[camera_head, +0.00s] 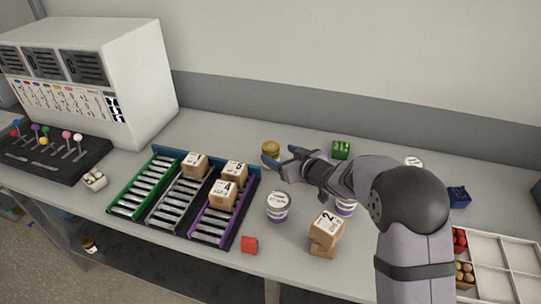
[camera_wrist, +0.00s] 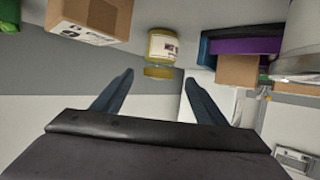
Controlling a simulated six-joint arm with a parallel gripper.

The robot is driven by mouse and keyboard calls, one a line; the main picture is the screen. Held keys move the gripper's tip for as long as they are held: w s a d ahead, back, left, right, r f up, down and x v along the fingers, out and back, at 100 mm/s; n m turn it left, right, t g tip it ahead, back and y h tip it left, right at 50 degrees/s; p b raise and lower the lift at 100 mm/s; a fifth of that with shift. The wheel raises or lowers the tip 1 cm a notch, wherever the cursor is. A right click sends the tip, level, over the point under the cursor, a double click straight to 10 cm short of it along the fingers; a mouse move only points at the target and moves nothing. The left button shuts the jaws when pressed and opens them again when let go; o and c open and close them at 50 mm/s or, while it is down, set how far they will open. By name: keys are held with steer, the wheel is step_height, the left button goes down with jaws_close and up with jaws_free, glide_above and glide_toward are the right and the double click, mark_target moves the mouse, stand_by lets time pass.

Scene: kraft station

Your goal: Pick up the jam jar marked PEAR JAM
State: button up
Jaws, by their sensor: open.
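A small jar with a gold lid (camera_head: 270,147) stands on the bench by the back of the roller lanes. In the wrist view, a jar with yellow-green contents, a pale label and a gold lid (camera_wrist: 163,46) appears upside down; its label is too small to read. My gripper (camera_head: 279,158) is open and empty beside the jar in the head view. In the wrist view, the gap between its fingers (camera_wrist: 159,80) lines up with the jar, which lies beyond the fingertips. Part of the jar is hidden by my gripper in the head view.
White-lidded tubs (camera_head: 277,206) and stacked numbered boxes (camera_head: 325,232) stand in front of my arm. Coloured roller lanes (camera_head: 150,187) hold cardboard boxes at left. A green crate (camera_head: 341,149) stands behind. A red block (camera_head: 249,244) lies near the front edge.

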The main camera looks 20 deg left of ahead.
mark_target(273, 148)
steer(key=shift+r+p+x, duration=0.15)
steer(key=shift+p+x, duration=0.25)
steer(key=shift+x, duration=0.5)
steer(key=shift+r+p+x, duration=0.1)
steer(key=shift+p+x, duration=0.3)
steer(key=shift+x, duration=1.4)
steer(key=shift+c, duration=0.2)
steer(key=shift+w+r, duration=0.1)
steer(key=c, duration=1.4)
steer(key=shift+r, duration=0.1)
step_height(273, 148, up, 10)
steer(key=shift+f+p, duration=0.1)
steer(key=shift+p, duration=0.7)
